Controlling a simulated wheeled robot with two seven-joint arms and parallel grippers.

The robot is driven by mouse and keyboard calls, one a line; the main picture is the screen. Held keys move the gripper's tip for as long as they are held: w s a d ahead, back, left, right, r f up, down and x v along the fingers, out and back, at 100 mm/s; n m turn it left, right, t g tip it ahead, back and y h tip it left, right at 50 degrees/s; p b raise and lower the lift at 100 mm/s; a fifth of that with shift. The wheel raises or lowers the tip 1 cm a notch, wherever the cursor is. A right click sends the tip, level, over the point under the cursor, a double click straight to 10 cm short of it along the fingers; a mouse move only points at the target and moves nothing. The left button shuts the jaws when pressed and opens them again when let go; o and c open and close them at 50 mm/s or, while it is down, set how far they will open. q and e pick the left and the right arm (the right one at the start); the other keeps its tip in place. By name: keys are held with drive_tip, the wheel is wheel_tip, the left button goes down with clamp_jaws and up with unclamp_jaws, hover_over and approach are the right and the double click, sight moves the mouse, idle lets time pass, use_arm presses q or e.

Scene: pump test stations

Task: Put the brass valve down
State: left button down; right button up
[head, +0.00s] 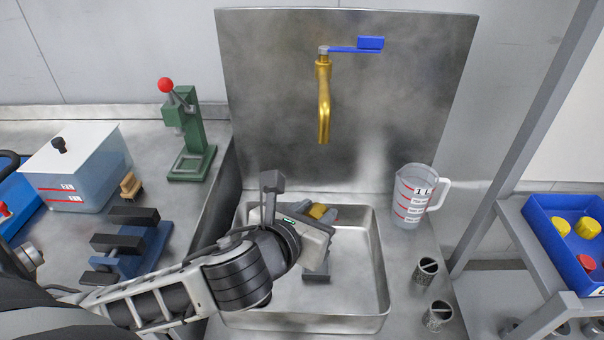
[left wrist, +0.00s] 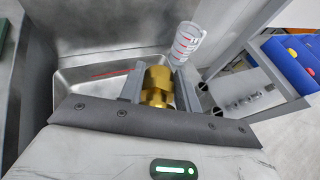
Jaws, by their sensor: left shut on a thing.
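The brass valve (left wrist: 157,84) is between the two fingers of my left gripper (left wrist: 158,92) in the left wrist view. The gripper is shut on it. In the head view my left gripper (head: 312,226) is over the steel sink basin (head: 376,262), and its body hides most of the valve. A small brass-coloured part (head: 318,211) shows just past the gripper. I cannot tell how high the valve is above the basin floor. My right gripper is not in view.
A brass tap (head: 323,105) with a blue lever hangs over the basin. A measuring jug (head: 410,197) and two metal cups (head: 426,270) stand right of it. A green press (head: 190,135), a clear tank (head: 75,170) and a blue vise (head: 130,245) stand left. The basin's right side is clear.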

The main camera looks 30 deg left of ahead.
use_arm(q)
drive_tip(key=w+a+f+n+g+y, duration=0.1)
drive_tip(key=a+f+n+g+y, duration=0.2)
drive_tip(key=a+n+y, duration=0.3)
drive_tip(key=w+a+f+n+g+y, duration=0.1)
drive_tip(key=a+f+n+g+y, duration=0.1)
drive_tip(key=a+f+n+y, duration=0.35)
drive_tip(key=s+a+f+n+g, duration=0.2)
drive_tip(key=s+n+g, duration=0.3)
drive_tip(key=g, duration=0.1)
drive_tip(key=s+a+f+n+g, duration=0.3)
drive_tip(key=s+n+g, duration=0.2)
drive_tip(key=s+g, duration=0.1)
drive_tip(key=shift+f+g+y, duration=0.35)
drive_tip(key=shift+g+y, duration=0.1)
drive_tip(key=shift+g, duration=0.15)
drive_tip(key=shift+s, duration=0.1)
